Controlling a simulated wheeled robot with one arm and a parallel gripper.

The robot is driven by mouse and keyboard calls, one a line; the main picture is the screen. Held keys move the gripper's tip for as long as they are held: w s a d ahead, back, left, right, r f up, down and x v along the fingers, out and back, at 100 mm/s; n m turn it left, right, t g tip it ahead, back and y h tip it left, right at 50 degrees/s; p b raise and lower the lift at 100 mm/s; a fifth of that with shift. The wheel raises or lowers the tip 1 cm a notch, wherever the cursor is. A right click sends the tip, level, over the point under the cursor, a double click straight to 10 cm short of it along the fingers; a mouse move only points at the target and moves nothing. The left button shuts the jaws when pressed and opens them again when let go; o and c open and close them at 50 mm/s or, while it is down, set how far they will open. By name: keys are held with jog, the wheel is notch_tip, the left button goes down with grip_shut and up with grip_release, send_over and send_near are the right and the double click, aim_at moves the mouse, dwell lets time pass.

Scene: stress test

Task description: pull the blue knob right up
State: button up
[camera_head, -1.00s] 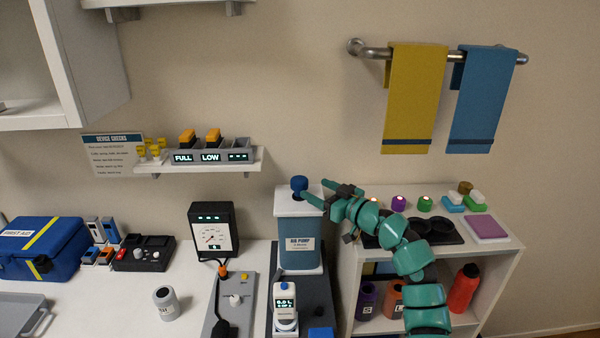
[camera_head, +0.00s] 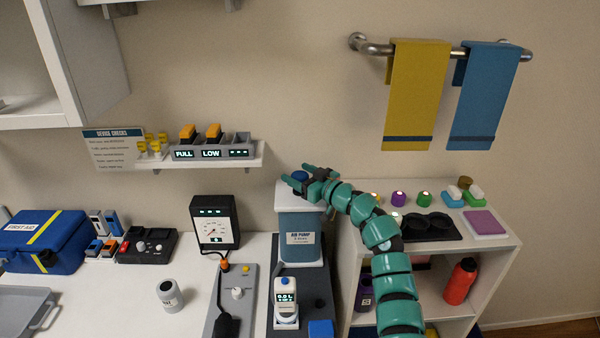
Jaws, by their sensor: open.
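The blue knob (camera_head: 300,176) sits on the white top of the grey-blue air pump (camera_head: 300,239), which stands on the dark base near the shelf unit. My gripper (camera_head: 296,177) is at the knob, coming from the right. Its teal fingers are open, with one finger behind the knob and the other in front. The knob is partly hidden by the fingers, and I cannot tell whether they touch it.
A small white device with a display (camera_head: 286,303) stands in front of the pump. A gauge box (camera_head: 215,223) stands to its left. A wall shelf (camera_head: 203,162) with batteries is at the upper left. The shelf unit (camera_head: 512,240) on the right holds bottles.

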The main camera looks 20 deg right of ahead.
aim_at(300, 174)
jog(key=c, duration=1.4)
jog(key=shift+o, duration=0.2)
notch_tip(300, 174, up, 20)
jog(key=b, duration=0.7)
jog(key=shift+r, duration=0.15)
jog(key=shift+r, duration=0.1)
jog(key=o, duration=1.3)
jog(key=shift+o, duration=0.3)
jog(key=shift+f, duration=0.2)
